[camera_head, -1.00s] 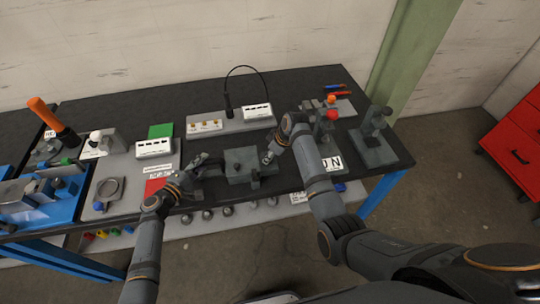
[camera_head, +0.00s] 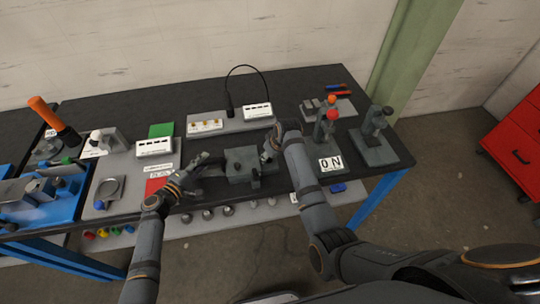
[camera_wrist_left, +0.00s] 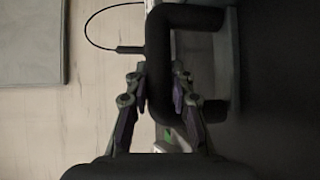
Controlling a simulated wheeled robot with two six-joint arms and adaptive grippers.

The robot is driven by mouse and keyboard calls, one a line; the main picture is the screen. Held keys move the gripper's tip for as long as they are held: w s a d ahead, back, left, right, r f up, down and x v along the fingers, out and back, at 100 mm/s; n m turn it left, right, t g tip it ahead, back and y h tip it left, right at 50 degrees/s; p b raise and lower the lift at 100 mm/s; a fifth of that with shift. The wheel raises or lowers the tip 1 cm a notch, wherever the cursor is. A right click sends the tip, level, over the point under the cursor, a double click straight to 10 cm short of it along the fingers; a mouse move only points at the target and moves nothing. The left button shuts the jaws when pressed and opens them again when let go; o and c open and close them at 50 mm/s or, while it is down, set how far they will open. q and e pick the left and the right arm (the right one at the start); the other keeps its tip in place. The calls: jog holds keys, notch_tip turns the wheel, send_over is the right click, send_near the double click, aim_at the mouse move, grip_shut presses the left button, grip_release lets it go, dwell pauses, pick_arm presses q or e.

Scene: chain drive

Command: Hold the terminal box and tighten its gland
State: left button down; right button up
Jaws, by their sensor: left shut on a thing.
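The terminal box (camera_head: 237,167) is a grey block near the front middle of the dark table. A dark handle shows on its left side. My left gripper (camera_head: 197,171) is at that handle; in the left wrist view my left gripper (camera_wrist_left: 156,90) is shut on the bar of the dark U-shaped handle (camera_wrist_left: 190,20). My right gripper (camera_head: 268,154) is at the right side of the box, close to it. Its fingers are small and partly hidden by my arm, so its opening is unclear. The gland cannot be made out there.
Behind the box stands a grey panel (camera_head: 230,122) with a looped black cable (camera_head: 247,68). A block marked "ON" (camera_head: 331,163) and a grey stand (camera_head: 375,148) are at the right. A red pad (camera_head: 155,187) lies left. Several round knobs (camera_head: 208,215) sit below the front edge.

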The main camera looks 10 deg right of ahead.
jog(key=v, duration=1.2)
jog(key=shift+o, duration=1.2)
jog(key=shift+w, duration=0.15)
jog(key=shift+o, duration=0.2)
jog(key=shift+w+d+r+n, duration=0.1)
jog(key=shift+w+d+n, duration=0.2)
jog(key=shift+n, duration=0.6)
jog(key=w+f+n, duration=0.1)
jog(key=f, duration=0.2)
jog(key=w+a+f+n+g+y, duration=0.1)
jog(key=f+n, duration=0.1)
jog(key=f, duration=0.1)
jog(key=w+a+f+n, duration=0.1)
jog(key=f, duration=0.3)
jog(key=shift+w+a+f+g+y, duration=0.1)
jog(key=shift+w+a+g+y, duration=0.1)
jog(key=shift+w+g+y, duration=0.15)
